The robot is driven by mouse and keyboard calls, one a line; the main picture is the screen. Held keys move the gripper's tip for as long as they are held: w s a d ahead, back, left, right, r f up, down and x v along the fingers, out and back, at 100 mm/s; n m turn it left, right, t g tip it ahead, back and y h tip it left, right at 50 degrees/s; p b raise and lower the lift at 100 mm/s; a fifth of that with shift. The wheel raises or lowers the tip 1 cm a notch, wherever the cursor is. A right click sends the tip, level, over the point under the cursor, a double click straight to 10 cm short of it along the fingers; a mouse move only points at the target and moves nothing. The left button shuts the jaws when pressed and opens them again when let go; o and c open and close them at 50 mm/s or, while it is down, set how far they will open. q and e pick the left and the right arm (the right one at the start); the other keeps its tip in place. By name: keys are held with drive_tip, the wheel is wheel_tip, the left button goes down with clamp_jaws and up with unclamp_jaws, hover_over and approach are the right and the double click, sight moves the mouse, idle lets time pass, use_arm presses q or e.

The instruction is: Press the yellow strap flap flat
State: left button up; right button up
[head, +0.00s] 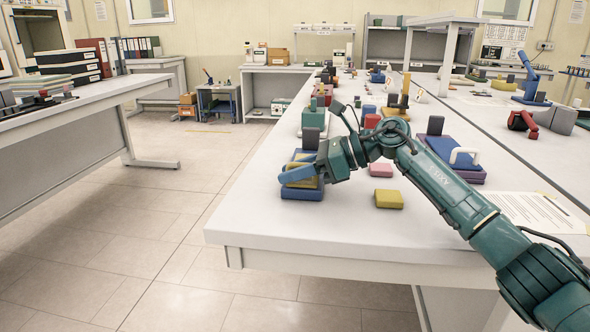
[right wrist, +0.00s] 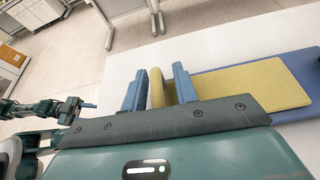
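The yellow strap flap (right wrist: 157,88) stands up between the two blue fingers of my right gripper (right wrist: 154,80) in the right wrist view. It is close to the left finger, with a gap to the right finger. A yellow pad (right wrist: 255,85) extends to the right over a blue base (right wrist: 303,65). In the head view my right gripper (head: 293,172) is low over this blue and yellow piece (head: 303,193) at the table's left edge and partly hides it. The gripper is open. What looks like my left gripper (right wrist: 84,105) is small at the left of the right wrist view; its finger state is unclear.
The white table (head: 260,222) holds a yellow block (head: 389,199), a pink block (head: 381,169), a blue and purple piece with a white loop (head: 464,158), and a paper sheet (head: 535,212). Several coloured blocks stand farther back. The near left table corner is clear.

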drive_tip(key=shift+o, duration=0.2)
drive_tip(key=shift+r, duration=0.1)
drive_tip(key=shift+d+r, duration=0.1)
drive_tip(key=shift+d, duration=0.05)
drive_tip(key=v, duration=1.2)
drive_tip(key=shift+d+p, duration=0.35)
